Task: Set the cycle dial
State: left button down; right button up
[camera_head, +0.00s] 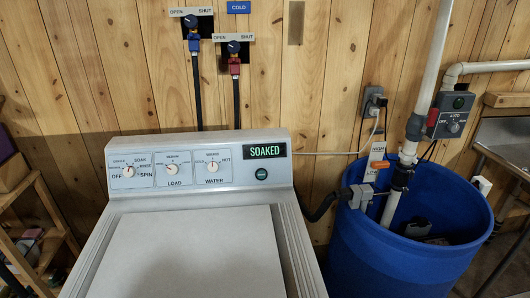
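The washing machine (196,250) stands at the left centre with its lid shut. The cycle dial (129,171) is the leftmost white knob on its control panel, with OFF, SOAK, RINSE and SPIN among the labels around it. Its pointer is too small to read with certainty. The LOAD dial (173,169) and WATER dial (213,167) sit to its right. A lit green display (265,150) reads SOAKED, above a dark round button (261,174). Neither of my grippers is in view.
A blue valve (191,22) and a red valve (234,49) with hoses are on the plank wall. A blue barrel (400,262) with pipes stands right of the washer. A wooden shelf (45,245) is at left. The air before the panel is clear.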

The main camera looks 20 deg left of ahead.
aim_at(129, 171)
jog(key=u, duration=1.55)
